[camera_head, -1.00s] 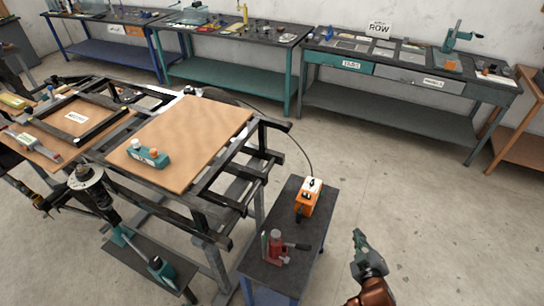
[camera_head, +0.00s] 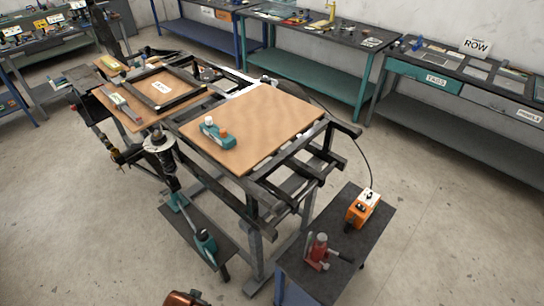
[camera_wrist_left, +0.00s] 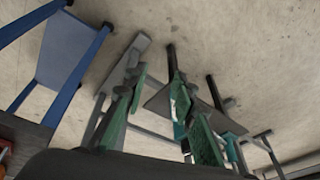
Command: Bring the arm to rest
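In the left wrist view my left gripper (camera_wrist_left: 158,95) shows its two green-and-grey fingers spread apart, with bare floor and parts of a stand seen between and beyond them. Nothing is seen held between them. In the head view only a piece of one of my orange-brown arm links (camera_head: 184,299) shows at the bottom edge, and neither gripper is seen there. A dark strut (camera_head: 161,150) with a round top stands at the left side of the black frame (camera_head: 245,205). Teal parts (camera_head: 205,243) sit below it over a dark plate.
A small dark table (camera_head: 335,275) at lower right holds a red jack (camera_head: 318,250) and an orange control box (camera_head: 363,207) with a cable. A brown board (camera_head: 262,122) on the frame carries a teal block (camera_head: 217,133). Workbenches (camera_head: 305,75) line the wall. Floor is open at lower left.

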